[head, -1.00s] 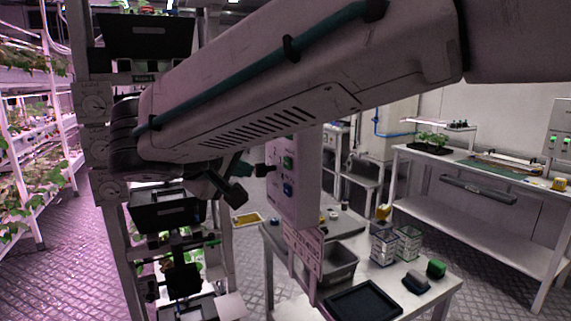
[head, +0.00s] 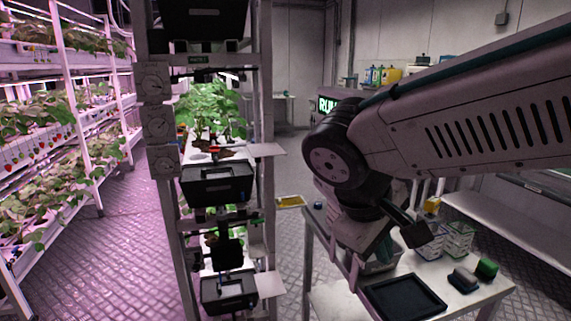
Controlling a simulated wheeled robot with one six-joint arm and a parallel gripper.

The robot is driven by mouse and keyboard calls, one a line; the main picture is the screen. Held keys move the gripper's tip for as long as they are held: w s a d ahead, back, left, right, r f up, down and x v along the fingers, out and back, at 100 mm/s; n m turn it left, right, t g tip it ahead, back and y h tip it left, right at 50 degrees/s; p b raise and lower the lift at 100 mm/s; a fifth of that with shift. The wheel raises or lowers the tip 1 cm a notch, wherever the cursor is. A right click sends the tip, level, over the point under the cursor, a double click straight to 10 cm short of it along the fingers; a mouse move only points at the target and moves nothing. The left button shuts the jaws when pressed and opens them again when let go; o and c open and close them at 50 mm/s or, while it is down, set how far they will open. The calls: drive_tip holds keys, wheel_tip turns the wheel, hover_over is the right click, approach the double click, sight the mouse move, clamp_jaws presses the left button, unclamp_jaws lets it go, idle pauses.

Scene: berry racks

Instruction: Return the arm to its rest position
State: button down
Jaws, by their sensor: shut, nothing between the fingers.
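My arm reaches in from the right edge of the head view, and its wrist hangs over the work table (head: 480,284). My gripper (head: 414,232) is the dark end below the wrist, seen small and partly covered by my own links. It is shut with nothing in it. It shows in front of the clear punnets (head: 458,240) and above the black tray (head: 404,297); its height over the table is hard to tell.
A rack post with black bins (head: 217,186) stands left of my arm. Plant shelves (head: 62,130) line the far left. A green block (head: 487,268) and a dark block (head: 463,280) lie on the table. The floor aisle between shelves and rack is clear.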

drive_tip(key=s+d+f+m+y, duration=0.1)
drive_tip(key=s+d+m+y, duration=0.1)
drive_tip(key=s+d, duration=0.3)
drive_tip(key=s+d+f+m+g+y, duration=0.1)
drive_tip(key=s+d+f+m+y, duration=0.1)
drive_tip(key=s+d+m, duration=0.3)
drive_tip(key=shift+s+d+y, duration=0.4)
drive_tip(key=shift+s+d, duration=0.2)
drive_tip(key=shift+s, duration=0.8)
idle(1.3)
